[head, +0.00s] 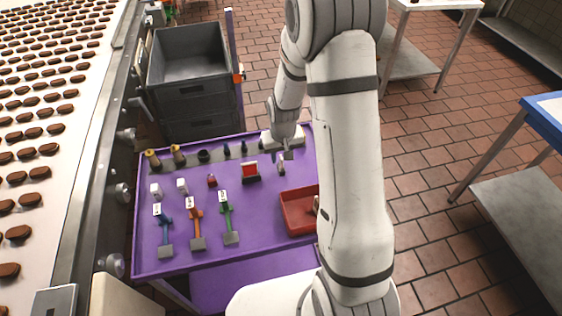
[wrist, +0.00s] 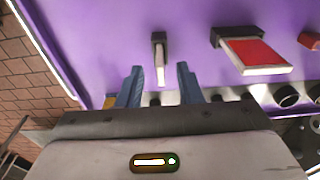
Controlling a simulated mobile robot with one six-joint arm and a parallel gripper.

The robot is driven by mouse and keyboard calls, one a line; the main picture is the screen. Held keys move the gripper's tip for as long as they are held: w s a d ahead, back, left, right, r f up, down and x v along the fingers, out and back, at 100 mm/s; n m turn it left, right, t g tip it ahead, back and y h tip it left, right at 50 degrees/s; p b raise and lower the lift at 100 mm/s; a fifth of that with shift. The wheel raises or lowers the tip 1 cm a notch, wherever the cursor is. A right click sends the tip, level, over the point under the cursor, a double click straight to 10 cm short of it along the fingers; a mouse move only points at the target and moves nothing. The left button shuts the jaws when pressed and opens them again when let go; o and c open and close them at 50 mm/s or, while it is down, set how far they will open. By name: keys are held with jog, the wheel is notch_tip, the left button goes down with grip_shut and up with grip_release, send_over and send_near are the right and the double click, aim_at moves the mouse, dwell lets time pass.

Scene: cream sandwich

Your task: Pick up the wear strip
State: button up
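A slim pale strip, which looks like the wear strip (wrist: 160,67), stands in a small dark holder (wrist: 158,37) on the purple table top. In the head view the strip (head: 281,164) shows small, just below my gripper (head: 285,154). In the wrist view my gripper (wrist: 159,72) is open, with a blue finger on each side of the strip's near end. Gaps show on both sides, and nothing is held. How far the fingers are above the strip is hard to tell.
A red block in a dark stand (wrist: 255,53) is beside the strip. A red bin (head: 287,219) stands on the purple table (head: 265,255). Tools with blue, orange (head: 196,222) and green handles lie left. Grey crates (head: 188,60) stand behind, and a conveyor (head: 40,175) runs left.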

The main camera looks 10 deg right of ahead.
jog(key=shift+w+f, duration=0.1)
jog(key=shift+f, duration=0.65)
grip_shut()
